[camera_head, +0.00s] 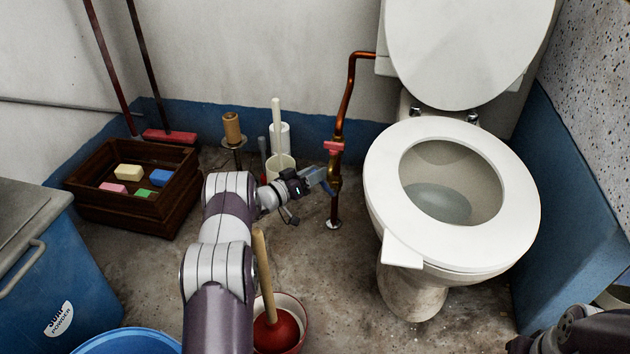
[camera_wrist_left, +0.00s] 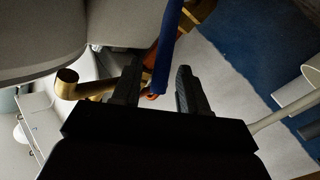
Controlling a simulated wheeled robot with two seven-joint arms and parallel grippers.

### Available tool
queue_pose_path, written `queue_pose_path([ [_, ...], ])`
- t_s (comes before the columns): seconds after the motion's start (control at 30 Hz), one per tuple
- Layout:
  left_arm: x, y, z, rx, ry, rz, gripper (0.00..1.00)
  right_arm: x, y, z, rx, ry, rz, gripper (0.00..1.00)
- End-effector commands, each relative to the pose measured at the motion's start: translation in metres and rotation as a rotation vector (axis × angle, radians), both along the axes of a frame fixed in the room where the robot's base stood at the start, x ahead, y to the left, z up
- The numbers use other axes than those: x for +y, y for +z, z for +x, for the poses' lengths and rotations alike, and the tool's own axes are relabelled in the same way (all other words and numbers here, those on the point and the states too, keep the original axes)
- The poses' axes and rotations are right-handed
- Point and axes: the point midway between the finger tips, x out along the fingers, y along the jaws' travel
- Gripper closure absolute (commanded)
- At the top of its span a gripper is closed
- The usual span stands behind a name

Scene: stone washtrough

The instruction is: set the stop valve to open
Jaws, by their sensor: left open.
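The copper pipe (camera_head: 351,85) comes down the back wall left of the toilet and ends at the floor. It carries brass fittings and a red handle (camera_head: 334,147). My left gripper (camera_head: 322,178) is open at the pipe, just below the red handle. In the left wrist view, a blue lever (camera_wrist_left: 168,55) lies between the two open fingers, nearer the left one, with no clear grip on it. A brass stub (camera_wrist_left: 68,84) shows to its left. The lever's far end and the valve body are partly hidden. Only a dark part of my right arm shows, bottom right; its fingers do not.
The toilet (camera_head: 385,200) stands close right of the pipe. A plunger (camera_head: 276,328) in a bucket stands by my left arm. A wooden crate (camera_head: 130,205) is at left.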

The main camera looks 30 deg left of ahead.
Motion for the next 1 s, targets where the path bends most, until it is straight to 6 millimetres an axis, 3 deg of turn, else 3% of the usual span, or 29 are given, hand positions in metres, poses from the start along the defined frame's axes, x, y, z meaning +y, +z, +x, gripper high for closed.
queue_pose_path([
  [0.23, 0.0, 0.001, 0.001, 0.0, 0.0, 0.001, 0.6, 0.0, 0.001, 0.0, -0.001, 0.0, 0.0, 0.57],
  [0.37, 0.0, 0.001, 0.001, 0.0, 0.0, 0.001, 1.0, 0.0, 0.001, 0.0, -0.001, 0.0, 0.0, 0.57],
  [0.53, -0.001, 0.003, 0.001, 0.001, 0.0, 0.006, 1.0, 0.0, 0.004, 0.0, 0.0, 0.0, 0.0, 0.57],
  [0.8, -0.022, 0.023, 0.005, 0.061, -0.003, 0.238, 1.0, 0.0, 0.063, 0.0, -0.001, 0.0, 0.0, 0.57],
  [1.0, -0.031, 0.016, 0.008, 0.086, -0.002, 0.36, 1.0, 0.0, 0.075, 0.0, -0.001, 0.0, 0.0, 0.57],
])
